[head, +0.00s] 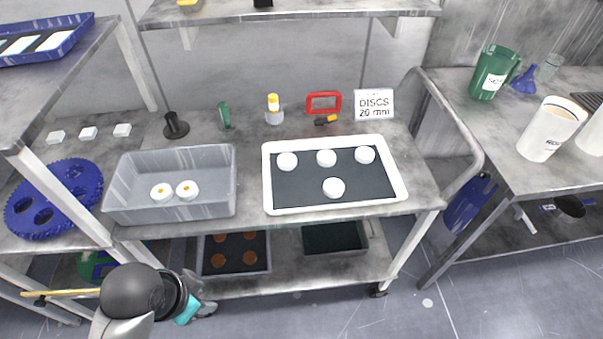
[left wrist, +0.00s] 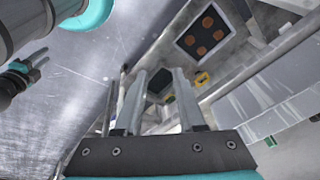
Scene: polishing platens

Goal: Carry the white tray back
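The white tray (head: 267,182) lies flat on the middle bench in the head view. It has a dark lining (head: 300,190) and carries several white discs (head: 333,187). My left gripper (head: 204,308) is low at the lower left of the head view, in front of the bench and well apart from the tray. In the left wrist view its two grey fingers (left wrist: 160,100) stand apart with nothing held between them. I cannot make out the white tray in the left wrist view. My right gripper does not show in the head view.
A grey bin (head: 170,212) with two white discs stands left of the tray. Behind are a black spindle (head: 176,126), a bottle (head: 274,110), a red-framed item (head: 324,103) and a "DISCS 20 mm" sign (head: 374,104). A shelf (head: 290,12) hangs above. The right bench holds jugs.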

